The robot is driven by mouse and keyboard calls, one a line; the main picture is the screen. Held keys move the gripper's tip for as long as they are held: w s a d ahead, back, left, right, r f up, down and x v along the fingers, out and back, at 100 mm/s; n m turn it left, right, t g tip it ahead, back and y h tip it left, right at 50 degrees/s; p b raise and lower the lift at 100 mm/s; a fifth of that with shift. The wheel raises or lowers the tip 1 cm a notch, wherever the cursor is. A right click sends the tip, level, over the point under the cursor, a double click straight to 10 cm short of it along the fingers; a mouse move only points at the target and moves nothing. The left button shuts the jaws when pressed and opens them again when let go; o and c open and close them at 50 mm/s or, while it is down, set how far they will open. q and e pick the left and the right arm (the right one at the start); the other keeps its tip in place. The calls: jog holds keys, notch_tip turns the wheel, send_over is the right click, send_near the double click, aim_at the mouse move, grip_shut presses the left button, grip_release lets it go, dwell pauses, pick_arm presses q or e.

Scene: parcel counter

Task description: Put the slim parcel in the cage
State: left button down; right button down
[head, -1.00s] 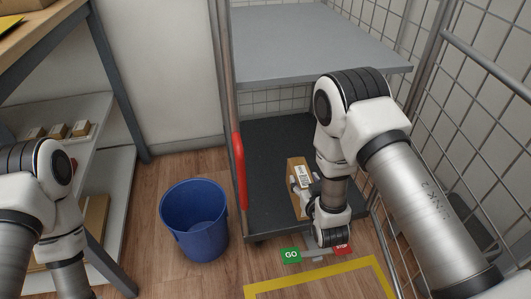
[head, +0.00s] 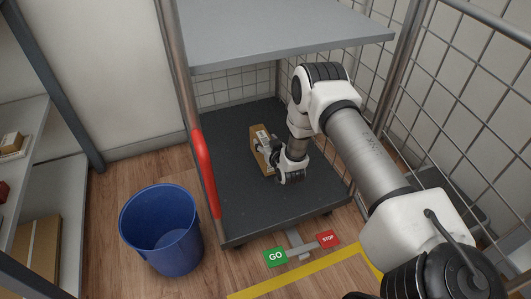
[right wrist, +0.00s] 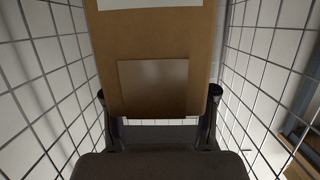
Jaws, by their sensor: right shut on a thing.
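The slim parcel (head: 258,134) is a narrow brown carton with a white label. It is inside the cage (head: 232,203), over the dark base and beneath the grey shelf. My right gripper (head: 274,155) is shut on its near end. I cannot tell whether the parcel touches the base. In the right wrist view the parcel (right wrist: 150,42) stands out ahead between the two fingers (right wrist: 158,100), with mesh walls on both sides. My left gripper is not in view.
The grey shelf (head: 270,32) hangs above my right arm. A red handle (head: 205,172) is on the cage's left post. A blue bin (head: 163,235) stands left of it. Green GO (head: 275,257) and red STOP (head: 328,239) plates sit at the front. The base around the parcel is bare.

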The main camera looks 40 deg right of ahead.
jog(key=f, duration=0.1)
jog(key=f+b, duration=0.2)
jog(key=shift+w+d+f, duration=0.15)
jog(key=shift+w+f, duration=0.1)
jog(key=shift+f, duration=0.15)
jog(key=shift+r, duration=0.2)
jog(key=shift+f, duration=0.15)
jog(key=shift+c, duration=1.7)
grip_release()
jog(key=shift+s+r, duration=0.2)
jog(key=shift+r, duration=0.05)
jog(key=p+v, duration=0.6)
jog(key=v, duration=0.5)
jog(key=shift+s, duration=0.3)
